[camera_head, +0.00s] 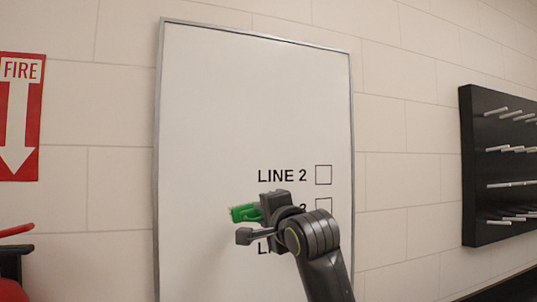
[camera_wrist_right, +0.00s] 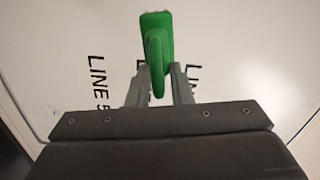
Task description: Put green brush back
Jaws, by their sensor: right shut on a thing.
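The green brush (camera_head: 246,213) is in my right gripper (camera_head: 256,222), in front of the whiteboard (camera_head: 215,110). In the right wrist view the brush (camera_wrist_right: 157,45) stands between the two grey fingers (camera_wrist_right: 160,88), which are shut on its handle. I cannot tell whether the brush touches the board. My left gripper is not in view.
The whiteboard carries printed lines with square boxes (camera_head: 323,175), partly hidden by my right arm. A black panel with several pegs (camera_head: 500,165) hangs at the right. A red fire sign (camera_head: 18,115) is on the left wall, with a red object (camera_head: 12,290) below it.

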